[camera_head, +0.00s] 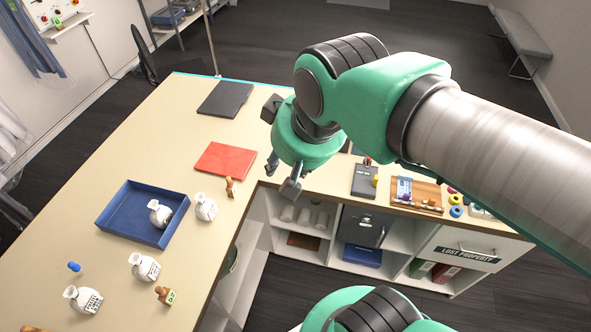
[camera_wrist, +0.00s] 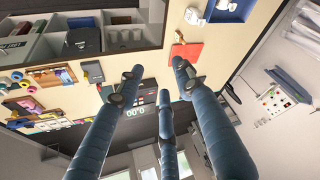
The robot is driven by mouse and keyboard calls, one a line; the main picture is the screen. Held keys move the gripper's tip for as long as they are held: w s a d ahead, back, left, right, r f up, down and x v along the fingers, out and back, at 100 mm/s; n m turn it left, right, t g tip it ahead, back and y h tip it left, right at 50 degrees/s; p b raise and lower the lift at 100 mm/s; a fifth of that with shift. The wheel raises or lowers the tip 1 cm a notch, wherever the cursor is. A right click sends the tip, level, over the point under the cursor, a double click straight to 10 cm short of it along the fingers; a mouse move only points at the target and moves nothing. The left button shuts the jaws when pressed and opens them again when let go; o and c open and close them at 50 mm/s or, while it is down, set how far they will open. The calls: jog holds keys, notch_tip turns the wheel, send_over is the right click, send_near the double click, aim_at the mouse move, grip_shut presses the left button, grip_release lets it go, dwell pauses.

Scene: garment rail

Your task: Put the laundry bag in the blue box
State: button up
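The blue box (camera_head: 113,222) is an open, shallow tray on the left of the counter, and also shows at the top of the wrist view (camera_wrist: 240,12). One white, round-bodied bag with a dark label (camera_head: 160,215) is inside it. Similar white bags stand right of the box (camera_head: 206,208) and in front of it (camera_head: 145,267), (camera_head: 83,299). Their labels are too small to read, so I cannot tell which is the laundry bag. My gripper (camera_head: 281,176) hangs right of the box and bags, fingers spread and empty, as the wrist view (camera_wrist: 157,72) also shows.
A red folder (camera_head: 225,160) and a black folder (camera_head: 225,99) lie behind the box. Small wooden stamps (camera_head: 229,187), (camera_head: 166,295) and a blue pin (camera_head: 74,267) stand nearby. A tray of small items (camera_head: 417,195) is at right. Shelves (camera_head: 300,215) lie below the counter.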

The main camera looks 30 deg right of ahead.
jog(key=s, duration=0.1)
jog(key=s+f, duration=0.1)
jog(key=shift+s+d, duration=0.35)
notch_tip(320, 180, down, 17)
jog(key=b, duration=1.7)
